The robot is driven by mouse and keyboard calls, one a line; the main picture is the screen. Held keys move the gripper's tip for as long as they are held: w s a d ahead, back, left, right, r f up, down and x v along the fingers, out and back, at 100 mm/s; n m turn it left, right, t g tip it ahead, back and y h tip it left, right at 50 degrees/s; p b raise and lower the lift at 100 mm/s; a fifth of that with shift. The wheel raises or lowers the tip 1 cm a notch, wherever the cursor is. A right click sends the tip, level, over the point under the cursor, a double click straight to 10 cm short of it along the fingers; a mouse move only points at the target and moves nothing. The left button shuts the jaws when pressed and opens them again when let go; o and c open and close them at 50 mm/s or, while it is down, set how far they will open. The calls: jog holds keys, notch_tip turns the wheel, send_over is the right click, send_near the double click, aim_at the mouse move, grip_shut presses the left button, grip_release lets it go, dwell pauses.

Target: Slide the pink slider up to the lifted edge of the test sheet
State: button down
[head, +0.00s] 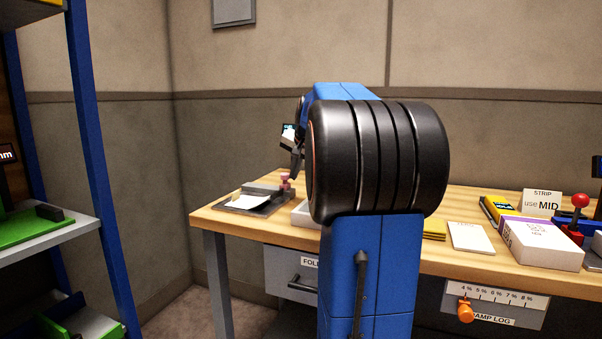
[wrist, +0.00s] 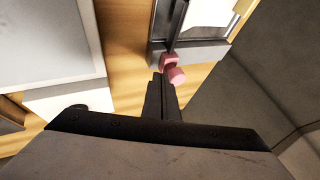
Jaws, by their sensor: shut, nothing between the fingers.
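The pink slider (head: 285,181) is at the right, back end of a grey test fixture (head: 262,210) on the bench. In the wrist view the slider (wrist: 172,70) is a pink block and knob at the fixture's near end, beside a dark rail. The white test sheet (head: 243,202) lies on the fixture, and part of it shows in the wrist view (wrist: 206,12). Its lifted edge is not clear to me. My gripper (head: 296,172) is shut and empty, its fingertips (wrist: 164,80) right by the slider. I cannot tell whether they touch it.
A light tray (head: 304,214) stands to the fixture's right, partly behind my arm. Bare wood (wrist: 125,45) separates the two. Farther right are a ream (head: 540,243), a paper pad (head: 471,237) and a red-knobbed lever (head: 578,212). The wall is close behind.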

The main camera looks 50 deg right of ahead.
jog(key=shift+w, duration=0.15)
jog(key=shift+w+a, duration=0.3)
jog(key=shift+w, duration=0.45)
jog(key=shift+s, duration=0.1)
